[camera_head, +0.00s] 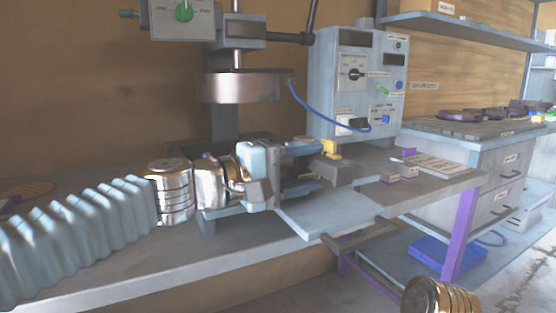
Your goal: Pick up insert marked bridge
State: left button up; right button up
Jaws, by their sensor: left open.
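My left gripper (322,168) reaches in from the left over the bench, jaws open and pointing right. A yellow piece (330,149) shows at its far side, partly hidden by the fingers. Small labelled blocks (391,178) lie on the bench to the right of the fingertips, apart from them. Their labels are too small to read, so I cannot tell which insert is marked bridge. A flat tray with light labelled strips (437,163) lies further right. My right gripper is out of view; only part of my right arm shows at the bottom right.
The press head (240,86) hangs above and behind my left wrist. A control box (357,85) with a blue cable stands behind the bench. A pale plate with a handle (335,210) juts from the bench front. A drawer cabinet (480,178) and shelf (465,30) stand right.

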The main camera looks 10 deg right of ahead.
pick_arm(q)
jog(key=x, duration=0.3)
jog(key=p+x, duration=0.1)
jog(key=shift+w+d+r, duration=0.25)
jog(key=shift+d, duration=0.1)
jog(key=shift+c, duration=0.4)
grip_shut()
